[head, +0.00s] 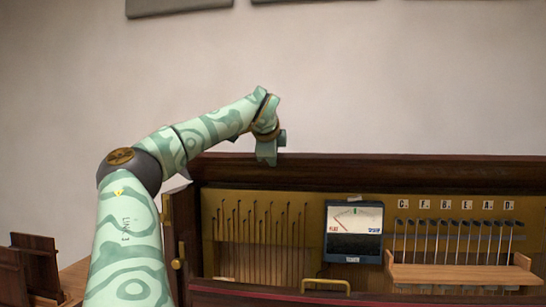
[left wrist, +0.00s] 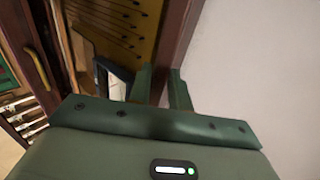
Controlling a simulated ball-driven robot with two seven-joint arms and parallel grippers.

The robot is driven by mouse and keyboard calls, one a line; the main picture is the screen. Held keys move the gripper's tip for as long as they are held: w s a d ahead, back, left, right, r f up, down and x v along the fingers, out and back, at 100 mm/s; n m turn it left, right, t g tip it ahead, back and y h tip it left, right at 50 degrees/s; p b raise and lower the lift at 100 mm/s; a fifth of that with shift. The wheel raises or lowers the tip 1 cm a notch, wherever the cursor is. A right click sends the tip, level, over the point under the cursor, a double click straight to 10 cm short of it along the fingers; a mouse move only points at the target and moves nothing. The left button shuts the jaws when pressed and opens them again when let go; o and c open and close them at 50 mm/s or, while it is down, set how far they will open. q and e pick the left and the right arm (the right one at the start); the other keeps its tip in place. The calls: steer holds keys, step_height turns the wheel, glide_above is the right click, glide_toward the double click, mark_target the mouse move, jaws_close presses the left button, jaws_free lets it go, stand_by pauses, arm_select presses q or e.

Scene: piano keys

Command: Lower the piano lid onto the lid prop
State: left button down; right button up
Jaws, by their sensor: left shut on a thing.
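The dark brown piano lid (head: 400,172) shows as a long wooden board across the top of the open piano. Its edge also shows in the left wrist view (left wrist: 178,45). My left gripper (head: 267,160) is at the lid's top edge, left of its middle, pointing down. In the left wrist view its two green fingers (left wrist: 164,76) are shut on the wooden edge. I cannot single out the lid prop for sure; brass fittings (head: 177,263) show at the piano's left side. My right gripper is not in view.
Inside the piano are strings on a gold panel (head: 228,240), a meter (head: 354,218) and a wooden rail with several hammers (head: 460,275). A brass handle (head: 326,283) is on the dark red front board (head: 400,299).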

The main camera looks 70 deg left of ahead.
arm_select(q)
steer(key=c, duration=1.4)
jaws_free()
steer(key=shift+f, duration=0.1)
steer(key=shift+o, duration=0.2)
steer(key=v, duration=1.6)
steer(key=shift+d+p, duration=0.15)
steer(key=shift+p, duration=0.25)
